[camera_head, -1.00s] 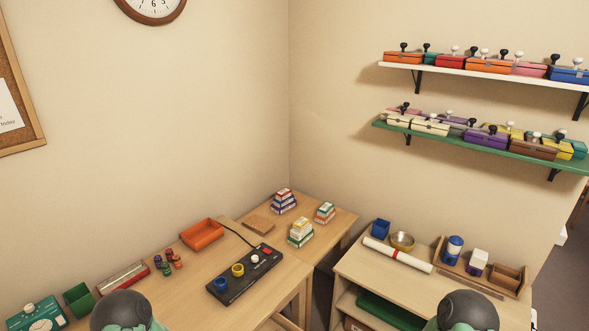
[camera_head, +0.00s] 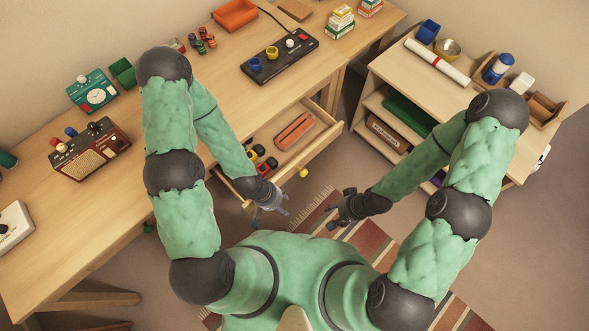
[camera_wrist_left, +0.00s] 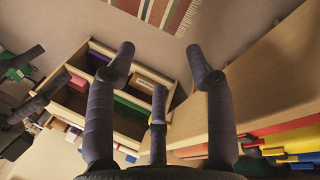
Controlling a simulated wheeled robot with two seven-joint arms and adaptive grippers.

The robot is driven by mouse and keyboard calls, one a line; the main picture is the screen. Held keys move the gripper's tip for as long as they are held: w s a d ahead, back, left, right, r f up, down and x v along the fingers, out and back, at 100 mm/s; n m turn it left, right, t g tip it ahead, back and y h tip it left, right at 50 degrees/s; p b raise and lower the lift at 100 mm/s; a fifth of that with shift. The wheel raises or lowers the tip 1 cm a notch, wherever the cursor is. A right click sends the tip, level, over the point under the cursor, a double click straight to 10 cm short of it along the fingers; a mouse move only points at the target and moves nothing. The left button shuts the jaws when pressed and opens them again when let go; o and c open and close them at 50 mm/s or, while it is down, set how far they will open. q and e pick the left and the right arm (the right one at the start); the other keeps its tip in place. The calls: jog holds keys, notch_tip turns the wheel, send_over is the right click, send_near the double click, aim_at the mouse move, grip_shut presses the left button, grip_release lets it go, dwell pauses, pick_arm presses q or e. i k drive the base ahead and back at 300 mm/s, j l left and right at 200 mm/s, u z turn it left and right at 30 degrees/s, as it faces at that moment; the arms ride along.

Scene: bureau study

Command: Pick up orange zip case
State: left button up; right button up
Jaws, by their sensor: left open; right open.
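A long orange case (camera_head: 294,131), which looks like the orange zip case, lies in an open desk drawer (camera_head: 322,140). Whether it has a zip is too small to tell. My left gripper (camera_head: 272,212) is open and empty, in front of the drawer and apart from the case. Its spread dark fingers (camera_wrist_left: 160,80) show in the left wrist view, with nothing between them. My right gripper (camera_head: 338,210) is open and empty over the floor, to the right of the left one. I cannot make out the case in the left wrist view.
Toy cars (camera_head: 262,160) lie in the drawer left of the case. An orange tray (camera_head: 235,14) and a black control panel (camera_head: 279,57) are on the desk. A shelf unit (camera_head: 381,88) stands right, with floor between it and the drawer. A striped rug (camera_head: 360,240) lies below.

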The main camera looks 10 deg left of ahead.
aim_at(285, 140)
jog(key=l, duration=0.4)
jog(key=i+l, duration=0.1)
jog(key=l, duration=0.25)
jog(key=l+u, duration=0.6)
jog(key=u, duration=0.15)
jog(key=l+u, duration=0.4)
jog(key=j+u, duration=0.15)
jog(key=u, duration=0.35)
jog(key=i, duration=0.5)
